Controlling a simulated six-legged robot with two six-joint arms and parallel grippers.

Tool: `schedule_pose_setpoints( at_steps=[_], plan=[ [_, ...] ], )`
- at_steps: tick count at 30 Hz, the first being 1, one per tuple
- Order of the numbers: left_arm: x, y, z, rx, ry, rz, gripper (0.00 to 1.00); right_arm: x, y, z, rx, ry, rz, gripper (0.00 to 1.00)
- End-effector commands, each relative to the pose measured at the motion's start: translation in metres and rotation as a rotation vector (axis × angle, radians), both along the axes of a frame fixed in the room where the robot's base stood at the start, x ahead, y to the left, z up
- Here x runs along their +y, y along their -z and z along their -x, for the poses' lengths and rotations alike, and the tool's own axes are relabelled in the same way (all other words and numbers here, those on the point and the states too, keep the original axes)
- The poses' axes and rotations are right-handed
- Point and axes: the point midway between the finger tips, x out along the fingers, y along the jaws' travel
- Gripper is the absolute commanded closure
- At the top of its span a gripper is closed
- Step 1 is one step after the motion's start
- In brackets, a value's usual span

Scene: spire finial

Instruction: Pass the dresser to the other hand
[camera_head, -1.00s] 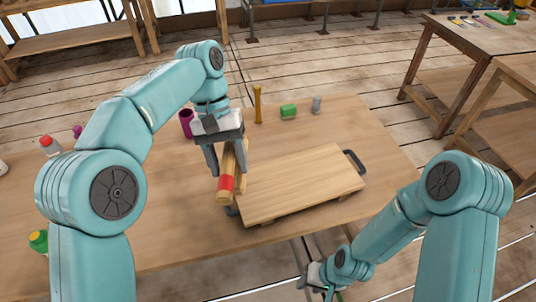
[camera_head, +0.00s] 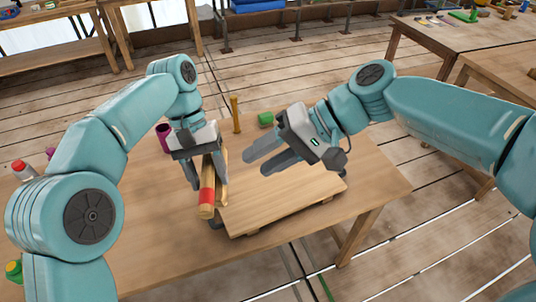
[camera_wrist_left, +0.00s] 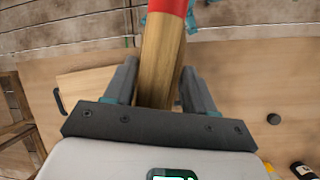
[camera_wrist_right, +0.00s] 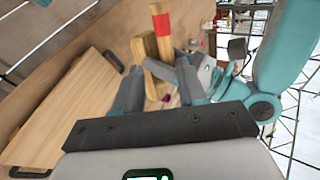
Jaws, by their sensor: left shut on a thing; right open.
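The dresser (camera_head: 207,193) is a wooden tool with a red band. My left gripper (camera_head: 206,172) is shut on it above the table, and its banded end points toward the front. The left wrist view shows the dresser (camera_wrist_left: 161,62) running out between the fingers. My right gripper (camera_head: 257,164) is open and empty, over the board to the right of the dresser, with its fingers pointing left toward it. In the right wrist view the dresser (camera_wrist_right: 163,48) shows beyond the fingertips, apart from them. Its far part is partly hidden by my left gripper.
A wooden board (camera_head: 285,200) with dark handles lies on the table (camera_head: 130,235) under the right gripper. A purple cup (camera_head: 162,136), a wooden peg (camera_head: 235,114) and a green block (camera_head: 266,118) stand behind. A red-capped bottle (camera_head: 22,169) is far left.

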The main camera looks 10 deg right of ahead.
Motion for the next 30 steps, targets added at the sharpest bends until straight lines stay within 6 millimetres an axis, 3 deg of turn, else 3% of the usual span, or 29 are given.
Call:
schedule_pose_setpoints(
  at_steps=[18, 30],
  plan=[
    [0.000, -0.001, 0.000, -0.001, -0.001, 0.001, 0.86, 0.085, 0.065, -0.001, 0.005, -0.003, 0.002, 0.59],
    [-0.001, -0.002, 0.000, -0.001, 0.000, 0.004, 0.87, 0.093, 0.073, -0.001, 0.005, -0.003, 0.005, 0.59]
  ],
)
